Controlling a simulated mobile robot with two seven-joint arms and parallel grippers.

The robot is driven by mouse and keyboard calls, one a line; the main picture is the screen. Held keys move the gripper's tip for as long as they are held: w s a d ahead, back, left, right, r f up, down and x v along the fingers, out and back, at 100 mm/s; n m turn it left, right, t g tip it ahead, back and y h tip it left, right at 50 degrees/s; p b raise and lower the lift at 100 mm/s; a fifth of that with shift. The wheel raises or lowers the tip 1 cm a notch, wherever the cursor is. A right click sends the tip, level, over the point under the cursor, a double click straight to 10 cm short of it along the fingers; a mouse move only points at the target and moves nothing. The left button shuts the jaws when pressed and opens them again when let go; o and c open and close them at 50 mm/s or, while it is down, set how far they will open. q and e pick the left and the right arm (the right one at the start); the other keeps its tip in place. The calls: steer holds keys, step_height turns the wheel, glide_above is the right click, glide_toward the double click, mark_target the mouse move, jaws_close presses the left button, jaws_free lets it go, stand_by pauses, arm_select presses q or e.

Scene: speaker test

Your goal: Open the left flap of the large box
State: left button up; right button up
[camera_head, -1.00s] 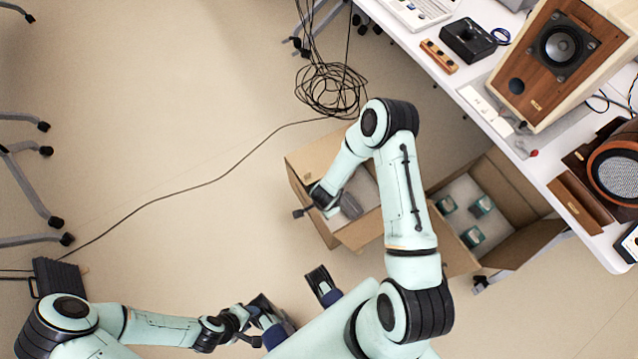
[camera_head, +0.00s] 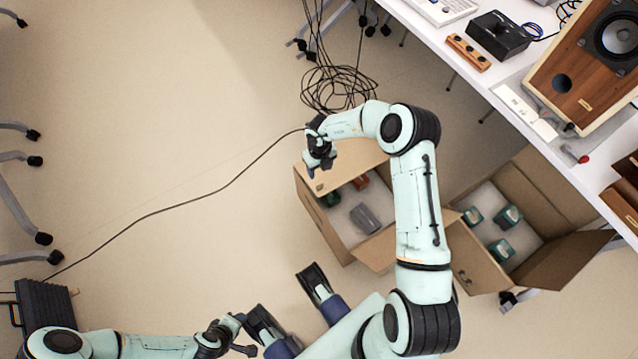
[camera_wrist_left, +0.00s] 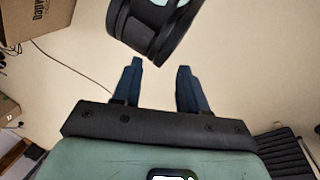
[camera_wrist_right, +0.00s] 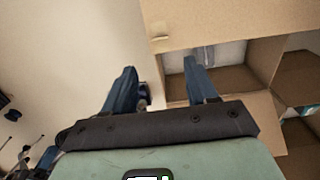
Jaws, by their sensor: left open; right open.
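An open cardboard box (camera_head: 325,225) stands on the floor in the middle of the head view, with a flap (camera_head: 352,166) along its far side. It holds a grey item (camera_head: 365,217) and smaller green and red ones. My right gripper (camera_head: 318,160) is open at the far left corner, by that flap. In the right wrist view the flap (camera_wrist_right: 225,22) fills the upper right, and the open fingers (camera_wrist_right: 160,75) lie either side of its left edge; contact cannot be told. My left gripper (camera_head: 240,334) is open and empty low over the floor, beside my base (camera_wrist_left: 160,75).
A second open box (camera_head: 545,205) with several teal items stands at right, partly behind my right arm. The white table (camera_head: 480,75) with speakers overhangs it. Black cables (camera_head: 338,88) lie beyond the first box.

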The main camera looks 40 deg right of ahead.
mark_target(320, 185)
arm_select(q)
steer(key=w+a+f+t+y+b, duration=0.1)
steer(key=w+a+f+b, duration=0.1)
steer(key=w, duration=0.3)
steer(key=shift+a+f+t+b, duration=0.35)
steer(key=shift+f+b, duration=0.2)
steer(key=shift+f, duration=0.35)
arm_select(e)
step_height(320, 185, down, 12)
steer(key=shift+r, duration=0.25)
jaws_close()
